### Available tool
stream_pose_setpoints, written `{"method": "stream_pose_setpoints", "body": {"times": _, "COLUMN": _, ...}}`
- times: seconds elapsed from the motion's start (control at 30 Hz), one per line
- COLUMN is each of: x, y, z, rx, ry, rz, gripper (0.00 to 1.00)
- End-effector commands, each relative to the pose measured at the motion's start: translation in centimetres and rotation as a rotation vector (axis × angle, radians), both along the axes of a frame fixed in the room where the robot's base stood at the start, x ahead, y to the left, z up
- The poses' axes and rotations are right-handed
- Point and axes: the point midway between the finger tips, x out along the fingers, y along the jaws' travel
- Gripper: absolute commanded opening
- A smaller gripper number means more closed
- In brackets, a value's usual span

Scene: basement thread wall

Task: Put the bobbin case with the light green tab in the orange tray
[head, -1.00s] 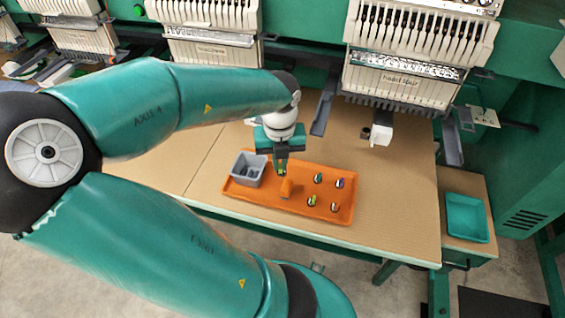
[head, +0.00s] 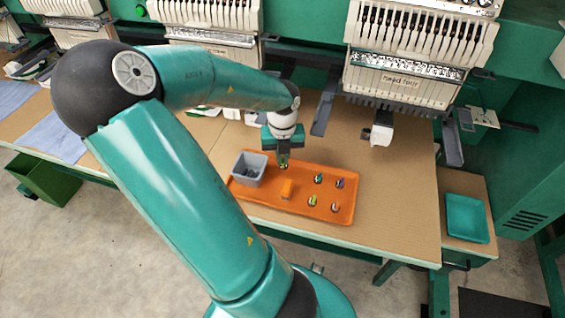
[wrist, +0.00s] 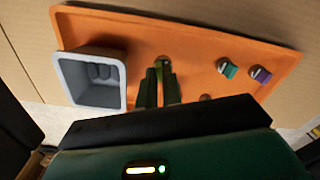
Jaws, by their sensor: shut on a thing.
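My gripper (head: 283,166) is shut on a small bobbin case at the back part of the orange tray (head: 262,203). In the wrist view the held bobbin case (wrist: 163,62) shows between the fingertips, with a light green part, mostly hidden by the fingers. Orange tray surface (wrist: 195,55) lies behind it in that view. I cannot tell whether the case touches the tray. Several other bobbin cases stand on the tray's right half: teal-tabbed (head: 318,178), purple-tabbed (head: 340,183), yellow-green-tabbed (head: 312,200) and orange-tabbed (head: 335,207).
A grey bin (head: 248,168) stands at the tray's left end, close to my gripper. A teal tray (head: 467,218) sits on a side stand at right. Machine heads (head: 405,75) overhang the table's back. Bare tabletop (head: 395,190) lies right.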

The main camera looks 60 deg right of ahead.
Motion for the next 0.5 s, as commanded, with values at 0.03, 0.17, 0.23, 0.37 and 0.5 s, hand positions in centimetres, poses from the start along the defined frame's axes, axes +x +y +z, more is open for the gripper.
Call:
{"method": "stream_pose_setpoints", "body": {"times": 0.03, "x": 0.0, "y": -0.1, "z": -0.7, "rx": 0.002, "ry": 0.002, "rz": -0.002, "gripper": 0.00}}
{"method": "stream_pose_setpoints", "body": {"times": 0.17, "x": 0.0, "y": -0.1, "z": -2.6, "rx": 0.003, "ry": 0.002, "rz": -0.001, "gripper": 0.00}}
{"method": "stream_pose_setpoints", "body": {"times": 0.23, "x": 0.0, "y": -0.1, "z": -3.0, "rx": 0.000, "ry": 0.000, "rz": 0.000, "gripper": 0.00}}
{"method": "stream_pose_setpoints", "body": {"times": 0.37, "x": 0.0, "y": -0.1, "z": -3.1, "rx": -0.001, "ry": -0.001, "rz": 0.000, "gripper": 0.00}}
{"method": "stream_pose_setpoints", "body": {"times": 0.5, "x": 0.0, "y": -0.1, "z": -3.1, "rx": 0.000, "ry": 0.000, "rz": 0.000, "gripper": 0.21}}
